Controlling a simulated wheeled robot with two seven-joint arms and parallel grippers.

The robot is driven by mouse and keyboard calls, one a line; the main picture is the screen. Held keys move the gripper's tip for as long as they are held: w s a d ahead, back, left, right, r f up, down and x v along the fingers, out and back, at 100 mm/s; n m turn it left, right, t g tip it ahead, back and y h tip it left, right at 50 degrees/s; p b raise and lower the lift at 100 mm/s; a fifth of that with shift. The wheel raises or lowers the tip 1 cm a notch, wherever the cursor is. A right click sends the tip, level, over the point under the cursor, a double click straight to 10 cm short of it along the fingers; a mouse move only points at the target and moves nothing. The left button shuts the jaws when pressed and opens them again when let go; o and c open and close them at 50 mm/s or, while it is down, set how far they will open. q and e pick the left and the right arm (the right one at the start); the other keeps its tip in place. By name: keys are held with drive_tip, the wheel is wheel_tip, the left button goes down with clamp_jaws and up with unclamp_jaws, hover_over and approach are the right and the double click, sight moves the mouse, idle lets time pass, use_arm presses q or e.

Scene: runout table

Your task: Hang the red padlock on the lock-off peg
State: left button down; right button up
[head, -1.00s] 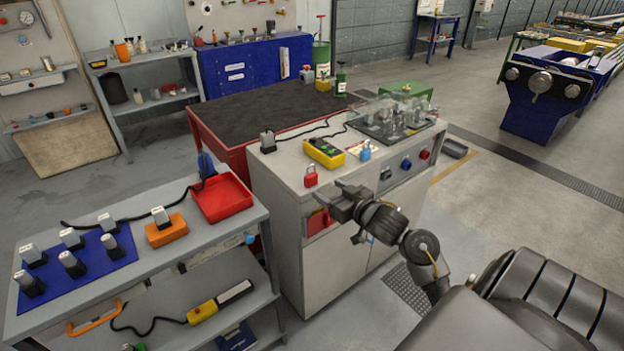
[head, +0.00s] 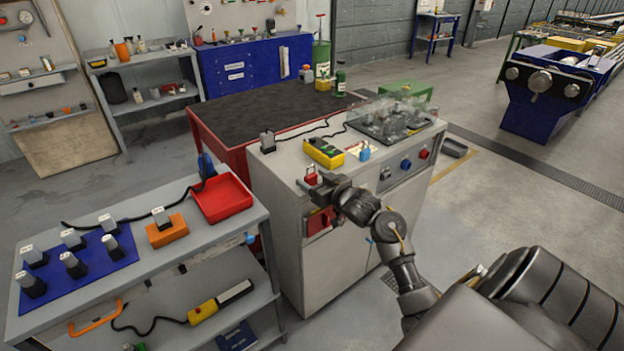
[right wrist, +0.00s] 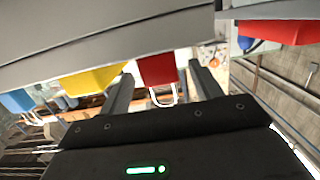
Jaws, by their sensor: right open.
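The red padlock (head: 311,177) stands upright near the front left corner of the grey cabinet top (head: 291,167). My right gripper (head: 309,185) is at the padlock, its fingers pointing left and partly covering it. In the right wrist view, which is turned over, the padlock's red body (right wrist: 158,69) and its pale shackle show between the two open fingers (right wrist: 162,78). I see no clear contact. I cannot make out the lock-off peg. A red part (head: 318,221) shows on the cabinet front below the gripper. My left gripper is not in view.
A yellow control box (head: 324,153) and a blue-topped item (head: 364,153) stand on the cabinet beside the padlock. Clear-covered equipment (head: 398,118) is behind. At left, a grey bench holds a red tray (head: 222,199), an orange block (head: 167,231) and a blue mat (head: 75,276).

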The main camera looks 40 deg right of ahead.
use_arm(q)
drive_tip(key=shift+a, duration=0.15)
use_arm(e)
drive_tip(key=shift+c, duration=0.3)
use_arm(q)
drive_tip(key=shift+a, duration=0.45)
use_arm(e)
drive_tip(key=c, duration=1)
drive_tip(key=shift+r, duration=0.15)
drive_tip(key=shift+c, duration=0.2)
drive_tip(key=shift+r, duration=0.25)
wheel_tip(320, 180, up, 2)
drive_tip(key=shift+r, duration=0.15)
use_arm(q)
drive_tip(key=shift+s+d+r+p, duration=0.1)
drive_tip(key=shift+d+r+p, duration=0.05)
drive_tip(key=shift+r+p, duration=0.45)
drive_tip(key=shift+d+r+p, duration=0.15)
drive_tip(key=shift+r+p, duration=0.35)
drive_tip(key=shift+p, duration=0.05)
use_arm(e)
drive_tip(key=s+a+r, duration=0.8)
drive_tip(key=a+r, duration=0.2)
drive_tip(key=a, duration=0.1)
drive_tip(key=shift+s, duration=0.3)
